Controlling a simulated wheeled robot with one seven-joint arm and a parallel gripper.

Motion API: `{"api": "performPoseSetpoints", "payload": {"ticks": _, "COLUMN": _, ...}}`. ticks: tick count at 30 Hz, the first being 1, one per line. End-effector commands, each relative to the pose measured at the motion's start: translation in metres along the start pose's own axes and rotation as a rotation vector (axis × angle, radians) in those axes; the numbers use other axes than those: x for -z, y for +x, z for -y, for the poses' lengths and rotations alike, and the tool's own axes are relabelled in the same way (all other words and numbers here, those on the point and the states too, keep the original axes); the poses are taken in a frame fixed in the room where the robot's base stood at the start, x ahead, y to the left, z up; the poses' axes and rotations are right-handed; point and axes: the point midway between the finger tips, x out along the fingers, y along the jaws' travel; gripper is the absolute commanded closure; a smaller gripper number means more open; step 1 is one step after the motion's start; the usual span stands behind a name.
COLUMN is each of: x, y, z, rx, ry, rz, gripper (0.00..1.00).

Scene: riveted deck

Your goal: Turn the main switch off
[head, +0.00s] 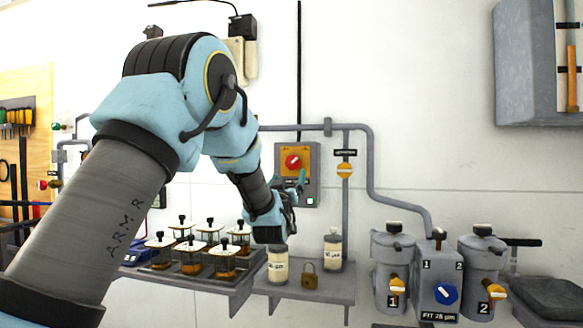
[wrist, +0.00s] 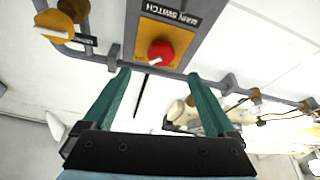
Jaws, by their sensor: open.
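The main switch is a red rotary knob (head: 293,161) on an orange plate, on a grey wall box (head: 312,170). A small green light glows at the box's lower right. In the wrist view the red knob (wrist: 161,51) has a white mark and sits beside the label "MAIN SWITCH" (wrist: 172,14). My gripper (head: 298,184) is in front of the lower part of the box, below the knob. In the wrist view its teal fingers (wrist: 158,74) are spread wide, with nothing between them. The knob lies beyond the fingertips, apart from them.
Right of the box, a pipe carries an orange valve (head: 345,170). Below are a shelf (head: 335,293) with jars and a padlock (head: 310,276), and a rack of several bottles (head: 160,270). Grey filter canisters (head: 393,265) stand lower right. The wall above the box is mostly clear.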

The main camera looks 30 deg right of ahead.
Motion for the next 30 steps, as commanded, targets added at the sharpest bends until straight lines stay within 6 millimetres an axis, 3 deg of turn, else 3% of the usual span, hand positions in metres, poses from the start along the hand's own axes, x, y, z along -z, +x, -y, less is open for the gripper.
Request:
{"api": "performPoseSetpoints", "payload": {"ticks": 15, "x": 0.001, "y": 0.086, "z": 0.001, "rx": 0.002, "ry": 0.002, "rz": 0.004, "gripper": 0.09}}
{"api": "performPoseSetpoints", "payload": {"ticks": 21, "x": 0.000, "y": 0.100, "z": 0.002, "rx": 0.002, "ry": 0.002, "rz": 0.005, "gripper": 0.09}}
{"api": "performPoseSetpoints", "payload": {"ticks": 30, "x": -0.001, "y": 0.101, "z": 0.002, "rx": 0.002, "ry": 0.002, "rz": 0.005, "gripper": 0.10}}
